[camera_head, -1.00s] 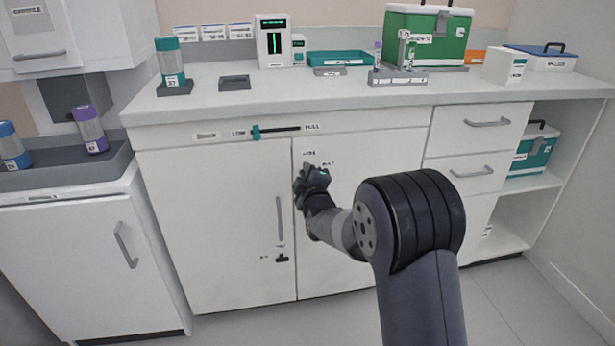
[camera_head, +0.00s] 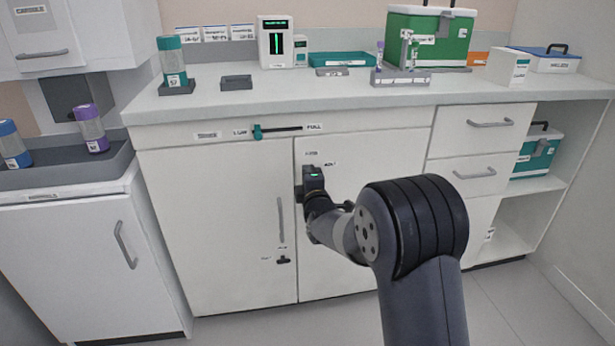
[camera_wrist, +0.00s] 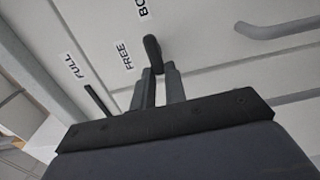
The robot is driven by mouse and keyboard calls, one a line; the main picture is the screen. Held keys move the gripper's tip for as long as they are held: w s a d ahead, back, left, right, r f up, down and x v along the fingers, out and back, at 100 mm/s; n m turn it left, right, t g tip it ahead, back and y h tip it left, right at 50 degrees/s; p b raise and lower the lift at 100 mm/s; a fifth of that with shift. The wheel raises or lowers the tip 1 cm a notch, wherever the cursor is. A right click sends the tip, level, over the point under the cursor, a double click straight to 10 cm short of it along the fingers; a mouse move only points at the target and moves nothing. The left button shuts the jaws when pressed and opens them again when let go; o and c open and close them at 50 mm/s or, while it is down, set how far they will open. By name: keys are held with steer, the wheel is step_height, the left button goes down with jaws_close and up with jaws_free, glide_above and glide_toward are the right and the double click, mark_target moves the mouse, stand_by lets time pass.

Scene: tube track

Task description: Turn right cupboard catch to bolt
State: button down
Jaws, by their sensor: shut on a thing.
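The black catch (camera_wrist: 152,48) is a short lever on the right cupboard door (camera_head: 355,155). In the wrist view its upper end shows beyond my fingertips, close to the FREE label (camera_wrist: 124,55) and below the partly cut-off BOLT label (camera_wrist: 143,8). My gripper (camera_wrist: 158,72) is shut on the lever, with one finger on each side. In the head view my gripper (camera_head: 312,174) is at the upper left of this door, below the FREE label (camera_head: 311,153), and hides the catch. The lever's exact angle cannot be told.
A teal slider (camera_head: 257,132) sits in a slot above the doors. The left door has a long handle (camera_head: 281,219) and a lower black catch (camera_head: 283,260). Drawers (camera_head: 475,147) are to the right. The countertop (camera_head: 290,95) holds several items. The floor in front is clear.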

steer(key=c, duration=1.4)
jaws_free()
steer(key=shift+c, duration=0.2)
steer(key=p+v, duration=0.2)
steer(key=v, duration=0.8)
steer(key=shift+s, duration=0.4)
steer(key=shift+w, duration=0.1)
steer(key=b+x, duration=0.2)
steer(key=x, duration=0.8)
steer(key=shift+w, duration=0.3)
